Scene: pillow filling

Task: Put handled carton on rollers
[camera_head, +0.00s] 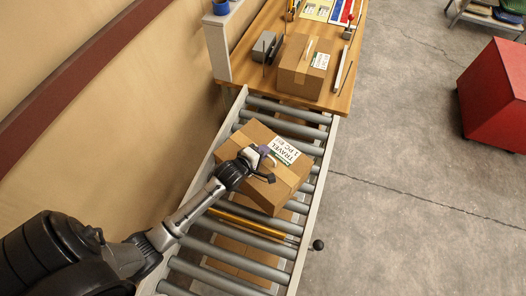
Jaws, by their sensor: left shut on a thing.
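A brown handled carton (272,192) with tape and a white label reading "TRAVEL" lies over the roller conveyor (309,213), turned at an angle to the rollers. My left gripper (258,163) is at the carton's upper face and shut on it, seemingly at its handle. The grip itself is small and partly hidden by the fingers. I cannot tell whether the carton's underside touches the rollers. A second brown carton (298,77) with a white label stands on the wooden table past the rollers' far end. My right gripper is not in view.
The wooden table (318,103) holds a grey device (264,46) and several small items. A wall runs along the left. A black knob (318,244) sticks out on the conveyor's right side. A red box (492,97) stands on the floor at right. Near rollers are clear.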

